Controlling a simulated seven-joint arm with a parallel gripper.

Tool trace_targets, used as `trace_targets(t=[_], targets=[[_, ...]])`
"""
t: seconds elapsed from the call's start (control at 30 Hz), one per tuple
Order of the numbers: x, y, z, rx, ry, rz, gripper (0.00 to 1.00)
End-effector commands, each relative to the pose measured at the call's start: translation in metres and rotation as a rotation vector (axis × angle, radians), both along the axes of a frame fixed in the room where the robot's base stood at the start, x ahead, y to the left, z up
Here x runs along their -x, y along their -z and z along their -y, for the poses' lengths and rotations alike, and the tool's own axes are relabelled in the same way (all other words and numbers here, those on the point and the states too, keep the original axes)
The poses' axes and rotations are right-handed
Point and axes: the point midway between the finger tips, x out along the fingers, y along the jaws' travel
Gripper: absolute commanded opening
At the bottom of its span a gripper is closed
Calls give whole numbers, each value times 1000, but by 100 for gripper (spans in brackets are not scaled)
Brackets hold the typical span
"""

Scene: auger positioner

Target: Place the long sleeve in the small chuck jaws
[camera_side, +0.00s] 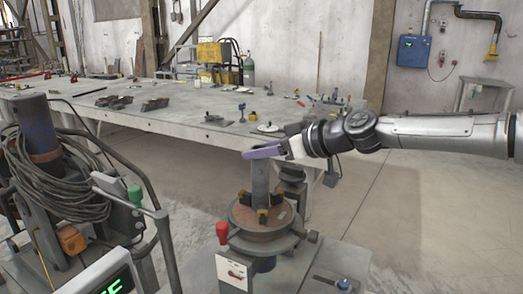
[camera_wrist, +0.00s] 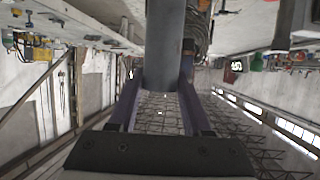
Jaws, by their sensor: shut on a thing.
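The long sleeve (camera_side: 260,182) is a grey upright tube in the side view. My gripper (camera_side: 261,151) is level, with purple fingers shut on the sleeve near its top end. In the wrist view the sleeve (camera_wrist: 165,45) runs down from the top edge between the two fingers (camera_wrist: 162,75). The small chuck (camera_side: 243,216) is a round rusty-brown plate with yellow-tipped jaws (camera_side: 263,216). The sleeve's lower end appears to be among these jaws. Whether it touches the chuck face, or the jaws grip it, I cannot tell.
A welding machine with coiled cables (camera_side: 55,175) stands at the left. A long grey worktable (camera_side: 190,122) with scattered tools lies behind. The floor on the right (camera_side: 420,220) is clear.

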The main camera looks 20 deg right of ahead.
Motion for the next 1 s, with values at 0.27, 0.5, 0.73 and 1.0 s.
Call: trace_targets(t=[0.27,0.5,0.73,1.0], targets=[[0,-4,0,-3,1,9,0],[0,4,0,0,0,1,62],[0,4,0,-1,0,1,79],[0,0,0,-1,1,2,79]])
